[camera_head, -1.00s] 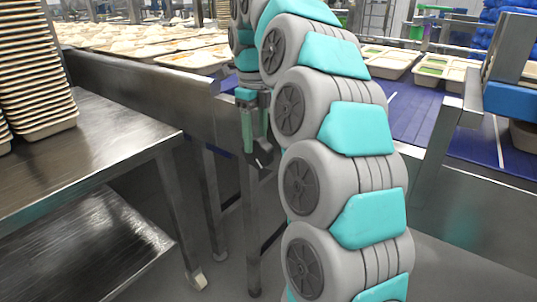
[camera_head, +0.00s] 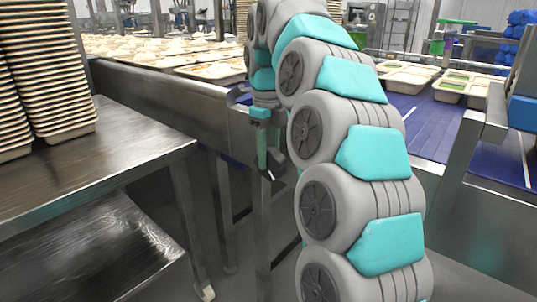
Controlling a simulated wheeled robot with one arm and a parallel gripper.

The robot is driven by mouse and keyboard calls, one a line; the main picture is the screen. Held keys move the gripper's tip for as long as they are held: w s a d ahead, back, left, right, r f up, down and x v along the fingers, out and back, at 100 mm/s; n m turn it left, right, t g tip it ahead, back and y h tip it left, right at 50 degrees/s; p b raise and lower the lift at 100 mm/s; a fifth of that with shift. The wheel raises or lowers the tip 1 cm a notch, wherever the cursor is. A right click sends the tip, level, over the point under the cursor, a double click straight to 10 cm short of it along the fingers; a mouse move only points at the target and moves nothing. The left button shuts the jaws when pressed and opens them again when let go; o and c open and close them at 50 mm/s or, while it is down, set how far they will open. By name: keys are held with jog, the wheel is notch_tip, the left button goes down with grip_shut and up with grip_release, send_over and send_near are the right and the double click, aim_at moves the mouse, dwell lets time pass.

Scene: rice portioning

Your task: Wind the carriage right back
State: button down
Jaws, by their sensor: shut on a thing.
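My gripper (camera_head: 270,173) hangs pointing down beside the side frame of the conveyor line, left of my arm. Its teal finger shows, and the jaws are shut on a small dark handle-like part (camera_head: 278,163) with a pale tip near it. The part's full shape and what it joins to are hidden by the gripper and arm. I cannot make out a carriage clearly.
A steel table (camera_head: 135,165) with tall stacks of trays (camera_head: 65,100) stands at left. A conveyor with filled trays (camera_head: 215,70) runs behind. A blue belt (camera_head: 425,125) with trays (camera_head: 462,88) lies at right. Metal legs stand below the gripper.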

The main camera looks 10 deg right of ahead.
jog(key=shift+f, duration=0.1)
jog(key=shift+s+d+f+t+b, duration=0.1)
jog(key=shift+f+t+b, duration=0.2)
jog(key=shift+b, duration=0.9)
jog(key=shift+s+t+y+b, duration=0.1)
jog(key=shift+t+y+b, duration=0.2)
jog(key=shift+y+b, duration=0.35)
jog(key=shift+s+d+t+y+b, duration=0.2)
jog(key=shift+t+b, duration=0.4)
jog(key=shift+b, duration=0.45)
jog(key=shift+r+t+y+b, duration=0.3)
jog(key=shift+t+y+b, duration=0.25)
jog(key=shift+t+b, duration=0.15)
jog(key=c, duration=0.8)
grip_release()
jog(key=shift+r, duration=0.1)
